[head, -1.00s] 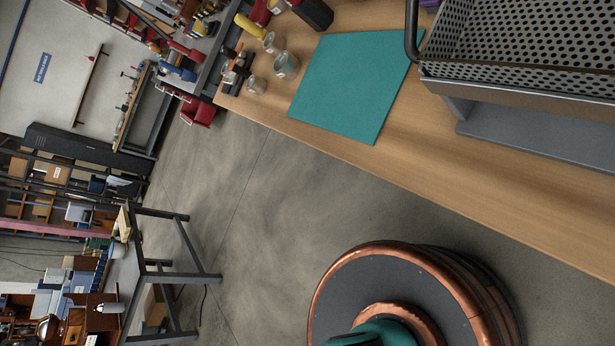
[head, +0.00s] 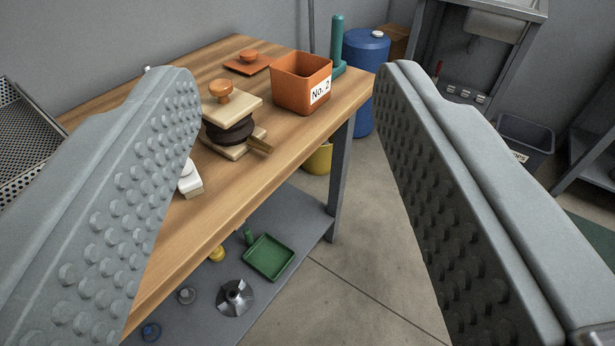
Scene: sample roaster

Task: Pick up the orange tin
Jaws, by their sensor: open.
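The orange tin (head: 296,84) stands upright on the wooden workbench near its far right corner. It is a square, open-topped container with a white label reading "No. 2". Its orange lid (head: 247,62) with a round knob lies flat on the bench just behind and to the left of it. My gripper (head: 283,80) is open and empty, its two grey studded fingers spread wide at the left and right of the view. The tin shows between the fingers, farther off, and nothing touches it.
A stack of pale boards with a dark disc and orange knob (head: 221,92) stands in front of the tin, left. A green post (head: 336,45) stands behind it. A perforated tray (head: 22,135) is at far left. Below is a shelf with a green tray (head: 269,257).

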